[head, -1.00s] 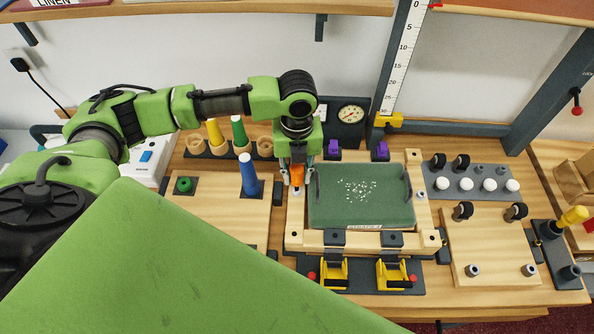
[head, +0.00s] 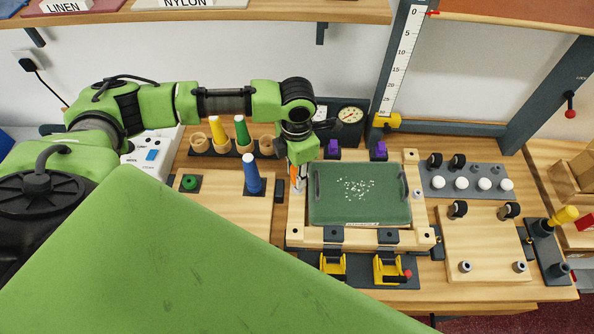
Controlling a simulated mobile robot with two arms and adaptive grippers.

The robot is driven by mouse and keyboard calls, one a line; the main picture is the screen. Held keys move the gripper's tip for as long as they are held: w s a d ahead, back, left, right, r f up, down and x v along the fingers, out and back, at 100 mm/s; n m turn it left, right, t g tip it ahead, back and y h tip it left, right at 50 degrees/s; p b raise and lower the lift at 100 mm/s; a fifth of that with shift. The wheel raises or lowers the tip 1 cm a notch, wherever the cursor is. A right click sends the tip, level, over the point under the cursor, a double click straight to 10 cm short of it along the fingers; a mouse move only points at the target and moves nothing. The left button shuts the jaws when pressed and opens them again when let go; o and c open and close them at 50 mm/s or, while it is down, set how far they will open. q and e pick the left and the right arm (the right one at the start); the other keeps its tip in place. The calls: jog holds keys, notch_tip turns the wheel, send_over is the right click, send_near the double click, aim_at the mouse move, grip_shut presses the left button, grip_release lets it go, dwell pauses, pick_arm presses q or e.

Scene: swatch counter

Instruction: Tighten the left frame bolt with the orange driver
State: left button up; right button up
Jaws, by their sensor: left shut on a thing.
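My left gripper (head: 298,177) points down at the left side of the wooden frame (head: 293,233). It is shut on the orange driver (head: 293,171), of which only a small orange part shows beside the fingers. The driver is above the spot of the left frame bolt, which the gripper and driver largely hide; I cannot tell whether the tip is seated. The right frame bolt (head: 416,193) shows on the frame's right side. My right gripper is not in view.
A blue-handled tool (head: 252,175) stands on the board to the left. Yellow (head: 218,130) and green (head: 241,132) handles stand in the rack behind. Yellow clamps (head: 388,268) sit at the front, and a board with wheels (head: 482,240) lies right.

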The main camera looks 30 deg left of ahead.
pick_arm(q)
jog(key=shift+r, duration=0.1)
jog(key=o, duration=0.8)
jog(key=n, duration=0.6)
jog(key=shift+n, duration=0.4)
jog(key=n, duration=0.6)
jog(key=shift+d+n, duration=0.15)
jog(key=shift+n, duration=0.95)
